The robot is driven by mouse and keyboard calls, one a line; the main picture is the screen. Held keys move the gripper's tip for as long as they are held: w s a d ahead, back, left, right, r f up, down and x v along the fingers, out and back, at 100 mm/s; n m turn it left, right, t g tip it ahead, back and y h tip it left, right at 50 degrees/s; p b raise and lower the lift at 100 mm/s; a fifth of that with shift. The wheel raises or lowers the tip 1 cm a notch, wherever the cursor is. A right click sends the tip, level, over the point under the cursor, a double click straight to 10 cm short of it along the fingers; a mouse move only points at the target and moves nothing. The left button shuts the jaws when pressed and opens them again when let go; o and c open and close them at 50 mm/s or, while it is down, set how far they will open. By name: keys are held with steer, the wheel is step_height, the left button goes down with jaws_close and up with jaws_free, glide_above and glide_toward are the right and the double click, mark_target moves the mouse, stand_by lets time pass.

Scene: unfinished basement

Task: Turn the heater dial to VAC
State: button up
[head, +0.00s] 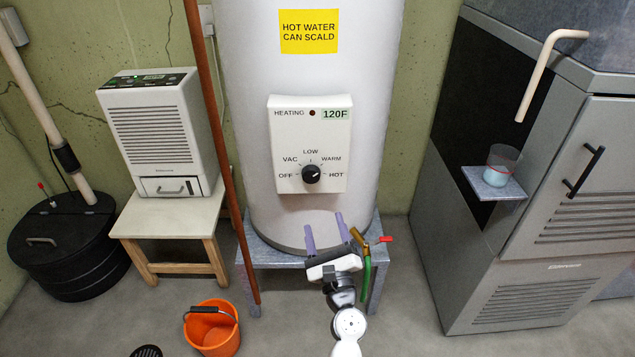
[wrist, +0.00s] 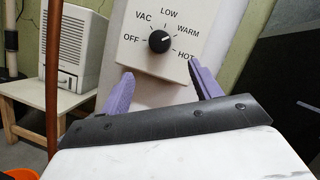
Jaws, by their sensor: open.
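The heater dial (head: 311,174) is a round black knob on a white control panel (head: 284,150) on the water heater. Labels OFF, VAC, LOW, WARM and HOT run around it. In the wrist view the dial (wrist: 159,41) has a white pointer mark aimed to the upper right, roughly at WARM; VAC is at its upper left. My gripper (head: 326,228) has two purple fingers, open and empty, below the panel and apart from the dial. In the wrist view my gripper (wrist: 162,78) has its fingers spread below the dial, to either side of it.
A red-brown pipe (head: 219,150) stands left of the heater (head: 240,60). A green-and-brass drain valve with a red handle (head: 367,262) is close right of my gripper. A dehumidifier (head: 155,135) on a wooden stool, an orange bucket (head: 222,335) and a grey cabinet (head: 560,200) stand around.

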mark_target(312, 178)
steer(key=p+x, duration=0.3)
steer(key=x, duration=0.9)
steer(key=shift+w+r, duration=0.1)
steer(key=shift+w, duration=0.1)
steer(key=shift+c, duration=0.4)
steer(key=c, duration=0.9)
steer(key=shift+n+p, duration=0.3)
